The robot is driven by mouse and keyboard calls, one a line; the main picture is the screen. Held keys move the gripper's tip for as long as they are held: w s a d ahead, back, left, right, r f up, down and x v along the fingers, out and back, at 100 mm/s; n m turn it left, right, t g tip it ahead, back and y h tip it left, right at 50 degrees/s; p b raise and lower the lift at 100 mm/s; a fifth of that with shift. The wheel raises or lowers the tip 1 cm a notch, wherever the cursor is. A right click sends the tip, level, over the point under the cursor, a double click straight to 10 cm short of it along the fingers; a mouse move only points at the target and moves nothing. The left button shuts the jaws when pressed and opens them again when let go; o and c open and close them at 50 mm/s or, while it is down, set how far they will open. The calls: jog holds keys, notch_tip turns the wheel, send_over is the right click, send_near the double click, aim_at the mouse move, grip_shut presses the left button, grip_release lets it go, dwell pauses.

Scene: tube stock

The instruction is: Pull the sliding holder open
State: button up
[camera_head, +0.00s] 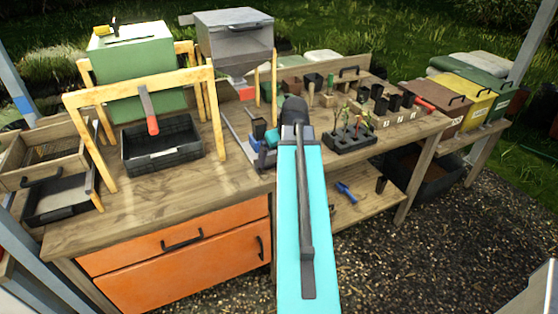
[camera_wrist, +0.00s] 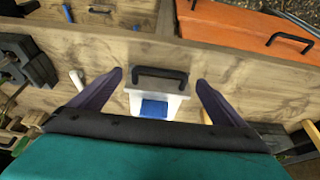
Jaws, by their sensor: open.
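In the wrist view a pale box-like piece, which I take to be the sliding holder (camera_wrist: 175,107), has a black bar handle (camera_wrist: 160,73) and a blue patch on its front. My gripper (camera_wrist: 159,77) is open, with one dark finger on each side of the handle and a gap to both. I cannot tell whether the fingers are level with the handle or above it. In the head view my turquoise arm reaches over the workbench (camera_head: 190,190) and hides the gripper tips and the holder.
An orange drawer front (camera_head: 175,240) with black handles is left of my arm. A black seedling tray (camera_head: 352,140) stands close to its right. A black crate (camera_head: 160,150) sits under a wooden frame. Coloured bins stand at the far right. A blue tool lies on the lower shelf.

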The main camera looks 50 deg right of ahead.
jog(key=b+v, duration=0.1)
jog(key=v, duration=0.9)
jog(key=shift+r+b, duration=0.2)
jog(key=shift+b, duration=0.15)
dwell(0.5)
